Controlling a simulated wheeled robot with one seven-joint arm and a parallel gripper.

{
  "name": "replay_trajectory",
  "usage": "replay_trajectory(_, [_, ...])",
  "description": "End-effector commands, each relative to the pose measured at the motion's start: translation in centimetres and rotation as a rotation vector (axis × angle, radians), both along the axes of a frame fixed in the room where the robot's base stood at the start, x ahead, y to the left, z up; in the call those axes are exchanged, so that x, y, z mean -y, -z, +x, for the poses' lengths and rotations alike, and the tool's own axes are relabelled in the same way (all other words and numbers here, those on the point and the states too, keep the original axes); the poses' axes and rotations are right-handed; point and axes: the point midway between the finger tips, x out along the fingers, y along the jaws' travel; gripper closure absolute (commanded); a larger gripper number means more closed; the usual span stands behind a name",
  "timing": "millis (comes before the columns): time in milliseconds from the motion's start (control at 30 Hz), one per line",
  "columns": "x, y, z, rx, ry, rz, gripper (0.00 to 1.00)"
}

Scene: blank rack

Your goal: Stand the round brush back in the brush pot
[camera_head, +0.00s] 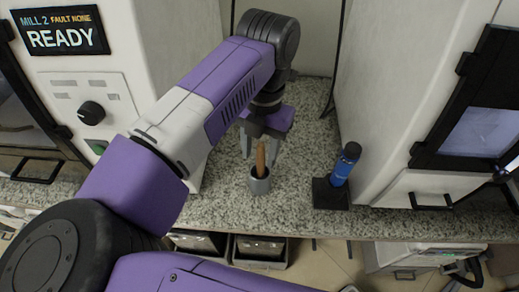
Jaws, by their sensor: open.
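The round brush (261,160) stands in the grey brush pot (259,184) on the speckled counter, its brown handle pointing up and leaning slightly. The lower part of the brush is hidden inside the pot. My gripper (261,146) points down over the pot, its fingers open on either side of the handle. I cannot tell from this view whether a finger touches the handle.
A blue bottle (342,169) leans in a black holder (329,194) to the right of the pot. White machines flank the counter (225,205), the left one with a READY display (62,31). Grey bins (259,250) sit below the front edge.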

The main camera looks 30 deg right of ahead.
Motion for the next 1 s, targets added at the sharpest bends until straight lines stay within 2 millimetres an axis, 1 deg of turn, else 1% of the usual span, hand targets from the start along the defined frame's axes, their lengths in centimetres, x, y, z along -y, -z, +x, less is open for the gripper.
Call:
replay_trajectory(67, [0.0,-0.2,0.0,0.001,0.000,0.001,0.56])
replay_trajectory(167, [0.1,-1.1,0.2,0.002,0.000,0.002,0.56])
replay_trajectory(400, [0.5,-4.9,0.4,0.004,0.001,0.001,0.56])
replay_trajectory(500, [0.6,-6.2,0.5,0.002,0.000,0.002,0.56])
replay_trajectory(600, [0.7,-7.2,0.6,0.001,0.000,0.002,0.56])
replay_trajectory(733, [0.8,-7.7,0.5,0.000,0.000,0.000,0.56])
replay_trajectory(1000, [0.8,-7.7,0.5,0.000,0.000,0.000,0.56])
